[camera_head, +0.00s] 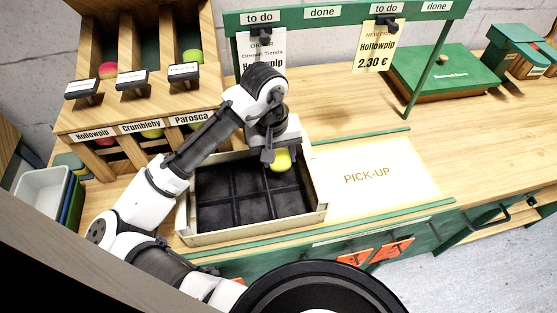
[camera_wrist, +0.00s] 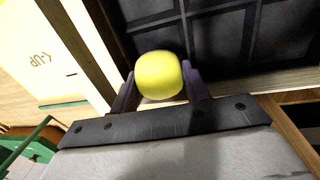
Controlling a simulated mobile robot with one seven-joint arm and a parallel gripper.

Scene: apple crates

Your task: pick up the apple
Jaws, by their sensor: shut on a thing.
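A yellow-green apple (camera_head: 281,160) is between the fingers of my gripper (camera_head: 276,157). In the wrist view the apple (camera_wrist: 159,75) sits between the two dark fingertips of my gripper (camera_wrist: 159,88), which are shut on it. In the head view the apple is over the back right part of the open crate (camera_head: 325,212). The crate has dark compartments, and those I can see are empty. The part of the crate behind my gripper and arm is hidden. I cannot tell how high the apple is above the crate floor.
A wooden rack (camera_head: 100,128) with labelled bins of apples stands at the back left. A pale PICK-UP mat (camera_head: 375,183) lies clear to the right. A green sign frame (camera_head: 424,70) with hanging cards stands behind. A white bin (camera_head: 42,188) is at the left.

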